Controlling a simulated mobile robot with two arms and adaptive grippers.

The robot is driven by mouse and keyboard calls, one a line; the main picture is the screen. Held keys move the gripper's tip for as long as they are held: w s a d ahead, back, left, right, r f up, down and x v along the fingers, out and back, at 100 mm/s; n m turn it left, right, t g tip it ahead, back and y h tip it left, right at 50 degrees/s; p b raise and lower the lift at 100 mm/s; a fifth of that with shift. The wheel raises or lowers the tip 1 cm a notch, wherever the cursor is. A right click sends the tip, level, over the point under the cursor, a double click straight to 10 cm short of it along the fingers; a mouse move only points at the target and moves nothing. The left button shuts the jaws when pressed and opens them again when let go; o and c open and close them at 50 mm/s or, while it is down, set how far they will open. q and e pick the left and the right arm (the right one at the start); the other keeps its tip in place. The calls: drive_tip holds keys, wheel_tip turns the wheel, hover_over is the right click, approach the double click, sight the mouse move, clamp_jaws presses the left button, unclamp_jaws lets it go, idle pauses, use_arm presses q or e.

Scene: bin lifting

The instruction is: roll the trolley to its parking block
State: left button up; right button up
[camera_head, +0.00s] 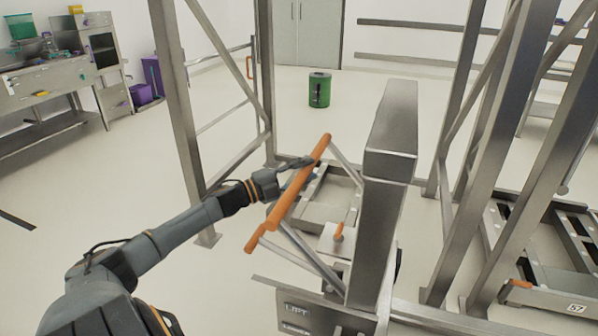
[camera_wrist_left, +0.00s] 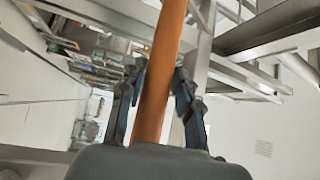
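A long orange handle bar (camera_head: 287,198) slants across the middle of the head view, with metal struts running from it to a low grey wheeled frame, apparently the trolley (camera_head: 313,212). My left gripper (camera_head: 305,170) is at the bar, with its fingers on either side of it. In the left wrist view, the orange bar (camera_wrist_left: 156,95) passes between the two fingers, and a gap shows beside it; the fingers look open. The trolley's near side is partly hidden by the bar and a thick metal column. I cannot pick out the parking block. My right gripper is not in view.
The thick metal column (camera_head: 388,185) stands just right of the bar, above a plate marked LIFT (camera_head: 310,312). Tall steel posts (camera_head: 180,110) frame both sides. A low frame marked 57 (camera_head: 545,297) lies at right. A green bin (camera_head: 319,90) stands on open floor behind.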

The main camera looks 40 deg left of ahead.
use_arm(q)
drive_tip(key=shift+o, duration=1)
drive_tip(key=shift+w+d, duration=0.25)
drive_tip(key=shift+s+a+f, duration=0.25)
drive_tip(key=shift+s+a, duration=0.15)
drive_tip(key=shift+s, duration=0.2)
drive_tip(key=v, duration=1.1)
drive_tip(key=shift+r, duration=0.2)
drive_tip(key=shift+d, duration=0.1)
